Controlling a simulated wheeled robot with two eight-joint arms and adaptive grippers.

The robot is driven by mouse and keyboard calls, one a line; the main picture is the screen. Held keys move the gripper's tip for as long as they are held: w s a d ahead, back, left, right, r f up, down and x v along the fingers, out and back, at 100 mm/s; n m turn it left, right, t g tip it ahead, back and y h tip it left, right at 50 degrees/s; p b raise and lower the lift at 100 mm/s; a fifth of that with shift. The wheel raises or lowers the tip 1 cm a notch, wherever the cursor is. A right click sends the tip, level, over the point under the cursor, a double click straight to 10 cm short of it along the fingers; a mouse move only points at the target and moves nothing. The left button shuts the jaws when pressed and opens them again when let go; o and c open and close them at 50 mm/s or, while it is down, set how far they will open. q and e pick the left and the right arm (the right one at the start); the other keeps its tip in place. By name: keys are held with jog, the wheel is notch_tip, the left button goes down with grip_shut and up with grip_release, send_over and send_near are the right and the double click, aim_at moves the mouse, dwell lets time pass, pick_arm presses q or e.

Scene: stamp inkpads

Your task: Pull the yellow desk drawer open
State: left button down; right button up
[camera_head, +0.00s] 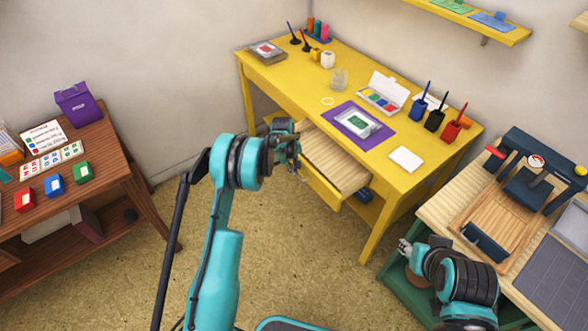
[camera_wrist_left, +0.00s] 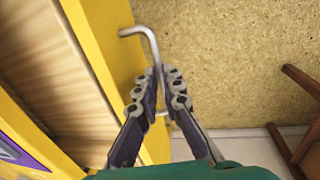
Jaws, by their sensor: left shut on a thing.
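The yellow desk (camera_head: 290,88) stands against the back wall. Its drawer (camera_head: 322,192) sticks out from the desk's front, showing a pale wooden inside that looks empty where visible. In the left wrist view the yellow drawer front (camera_wrist_left: 112,62) is at left, with a grey metal bar handle (camera_wrist_left: 142,31) on it. My left gripper (camera_head: 296,152) is at the drawer front; in the wrist view its fingers (camera_wrist_left: 167,85) are shut on the handle. The gripped part of the handle is mostly hidden. My right gripper (camera_head: 405,247) is by the green-sided workbench, away from the drawer; its fingers are too small to read.
A purple mat (camera_head: 384,136) with a stamp pad, a paint box (camera_head: 383,92) and cups lie on the desk. A brown table (camera_head: 110,150) stands at left. A workbench (camera_head: 440,205) is at right. The floor before the drawer is clear.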

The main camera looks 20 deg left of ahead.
pick_arm(q)
jog(key=s+a, duration=0.5)
jog(key=s, duration=0.1)
jog(key=shift+s+b, duration=0.3)
jog(key=c, duration=1.6)
grip_release()
jog(key=shift+a, duration=0.1)
jog(key=shift+c, duration=0.2)
notch_tip(320, 180, up, 12)
jog(key=s+a, duration=0.1)
jog(key=shift+s+a, duration=0.15)
jog(key=shift+s, duration=0.2)
jog(key=shift+f, duration=0.1)
